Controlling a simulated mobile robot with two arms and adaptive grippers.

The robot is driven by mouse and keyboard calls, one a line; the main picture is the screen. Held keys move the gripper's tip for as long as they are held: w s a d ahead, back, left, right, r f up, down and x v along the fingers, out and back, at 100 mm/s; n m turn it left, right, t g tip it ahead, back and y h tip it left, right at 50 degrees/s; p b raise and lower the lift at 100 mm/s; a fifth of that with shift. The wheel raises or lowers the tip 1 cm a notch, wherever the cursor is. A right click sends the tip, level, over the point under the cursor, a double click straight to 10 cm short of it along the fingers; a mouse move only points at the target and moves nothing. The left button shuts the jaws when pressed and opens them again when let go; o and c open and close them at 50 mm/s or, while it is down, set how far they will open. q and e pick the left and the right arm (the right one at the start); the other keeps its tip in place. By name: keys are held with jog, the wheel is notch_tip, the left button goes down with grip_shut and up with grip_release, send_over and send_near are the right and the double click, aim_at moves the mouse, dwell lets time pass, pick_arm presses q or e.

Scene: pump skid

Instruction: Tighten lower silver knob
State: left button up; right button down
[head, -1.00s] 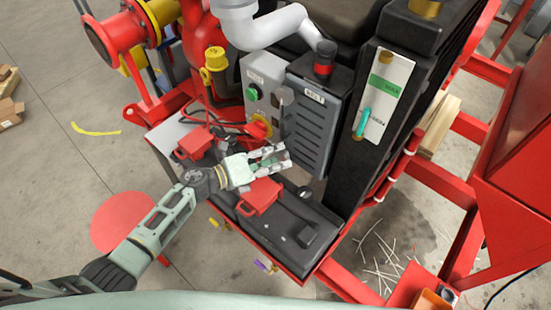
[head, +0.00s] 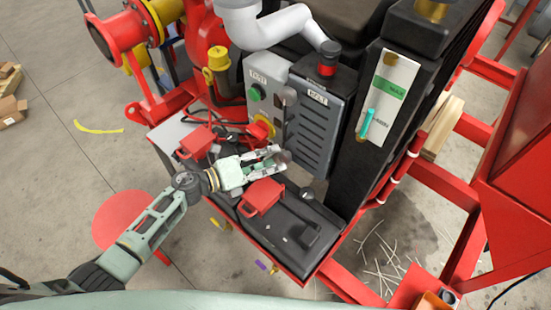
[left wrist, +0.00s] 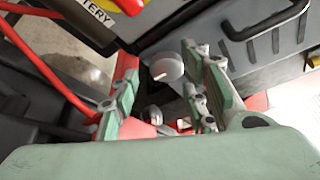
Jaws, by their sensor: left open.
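A round silver knob (head: 284,158) shows just past the fingertips of my left gripper (head: 273,160), low on the front of the grey panel. In the left wrist view the silver knob (left wrist: 166,70) lies ahead of and between the spread fingers, with visible space to both sides. My left gripper (left wrist: 162,92) is open and holds nothing. I cannot tell whether its fingertips reach the knob's depth. Another greyish knob (head: 290,97) sits higher on the panel. My right gripper is not in view.
A grey louvred box (head: 315,125) stands to the right, with a black handle (left wrist: 265,22) in the wrist view. Red cables run at the left.

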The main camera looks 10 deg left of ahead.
pick_arm(q)
jog(key=v, duration=0.9)
jog(key=shift+a, duration=0.25)
jog(key=shift+s+r, duration=0.1)
jog(key=shift+r, duration=0.05)
